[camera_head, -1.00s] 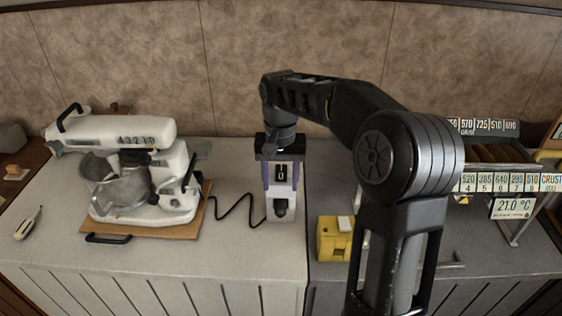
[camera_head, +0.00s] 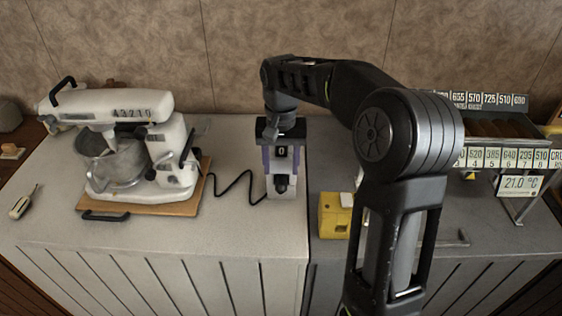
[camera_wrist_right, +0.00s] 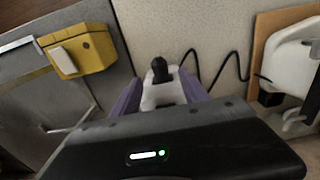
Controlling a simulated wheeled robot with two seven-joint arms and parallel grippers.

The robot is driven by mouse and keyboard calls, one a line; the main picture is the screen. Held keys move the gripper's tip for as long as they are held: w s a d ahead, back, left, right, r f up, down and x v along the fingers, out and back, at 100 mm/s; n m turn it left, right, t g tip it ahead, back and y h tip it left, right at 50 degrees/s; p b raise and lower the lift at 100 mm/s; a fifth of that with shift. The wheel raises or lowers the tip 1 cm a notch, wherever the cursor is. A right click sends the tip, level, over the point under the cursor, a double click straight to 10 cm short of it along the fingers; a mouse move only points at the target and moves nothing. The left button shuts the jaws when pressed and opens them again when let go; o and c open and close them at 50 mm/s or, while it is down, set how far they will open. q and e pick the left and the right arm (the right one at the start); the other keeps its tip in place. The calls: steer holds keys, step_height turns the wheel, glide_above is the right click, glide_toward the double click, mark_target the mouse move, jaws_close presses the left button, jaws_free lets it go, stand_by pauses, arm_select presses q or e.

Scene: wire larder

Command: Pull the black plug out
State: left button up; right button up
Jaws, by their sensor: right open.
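The black plug (camera_head: 281,184) sits in the lower front part of a pale socket block (camera_head: 288,194) on the counter. It also shows in the right wrist view (camera_wrist_right: 160,70), between and just beyond my fingertips. My right gripper (camera_head: 281,170) is open above and behind the plug, with its purple fingers to either side of the block. In the right wrist view the gripper (camera_wrist_right: 160,80) shows both purple fingers apart, with the pale block between them. I cannot tell whether the fingers touch it. My left gripper is not in view.
A black cord (camera_head: 235,188) runs from the plug side to a white stand mixer (camera_head: 115,128) on a wooden board (camera_head: 150,208) at the left. A yellow box (camera_head: 334,222) stands close at the right. A price rack (camera_head: 500,155) is farther right. The counter front is clear.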

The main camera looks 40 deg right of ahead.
mark_target(281, 182)
steer(key=shift+f+b, duration=1.7)
steer(key=shift+f, duration=1.4)
jaws_close()
